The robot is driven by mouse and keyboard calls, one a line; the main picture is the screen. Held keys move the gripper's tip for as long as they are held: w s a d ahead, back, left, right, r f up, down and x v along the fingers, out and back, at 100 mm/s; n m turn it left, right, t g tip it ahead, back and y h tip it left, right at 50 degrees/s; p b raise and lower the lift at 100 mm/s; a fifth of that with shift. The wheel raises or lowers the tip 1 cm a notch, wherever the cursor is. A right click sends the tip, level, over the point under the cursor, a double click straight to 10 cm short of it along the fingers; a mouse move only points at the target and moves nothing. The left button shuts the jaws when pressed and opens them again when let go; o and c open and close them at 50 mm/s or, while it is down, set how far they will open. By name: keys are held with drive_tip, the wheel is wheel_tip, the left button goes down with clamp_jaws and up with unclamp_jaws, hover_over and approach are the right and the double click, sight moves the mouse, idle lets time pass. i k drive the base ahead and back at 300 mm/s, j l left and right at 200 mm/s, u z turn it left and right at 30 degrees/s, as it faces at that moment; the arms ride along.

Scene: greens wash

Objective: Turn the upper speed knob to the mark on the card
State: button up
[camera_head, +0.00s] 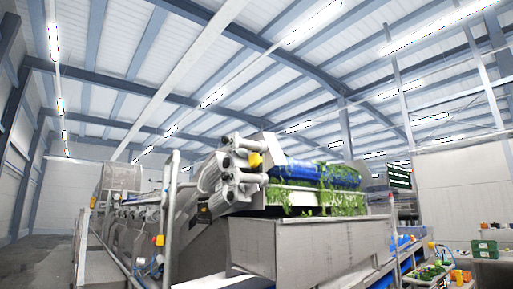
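I cannot make out the upper speed knob or the card with its mark in this view. A large steel washing machine (305,247) fills the middle, with a blue roller (325,173) and leafy greens hanging over its upper edge. A cluster of grey cylinders (228,178) with a small yellow part (255,160) sits at its upper left. Small yellow fittings (158,240) show on the frame at the left; they are too small to tell what they are. My gripper is not visible.
A metal post (170,215) and rails stand close on the left. At the lower right are a green crate (484,249), a tray of greens (427,272) and small coloured items on a table. Open floor (40,250) shows at the far left.

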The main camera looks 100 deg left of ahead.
sight(226, 139)
drive_tip(key=j+u, duration=0.15)
drive_tip(key=u, duration=1.65)
drive_tip(key=i+j+u, duration=0.1)
drive_tip(key=u, duration=0.3)
drive_tip(key=i+j+u, duration=0.1)
drive_tip(key=u, duration=0.3)
drive_tip(key=i+u, duration=0.4)
drive_tip(key=u, duration=0.35)
drive_tip(key=i+l, duration=0.05)
drive_tip(key=l, duration=0.05)
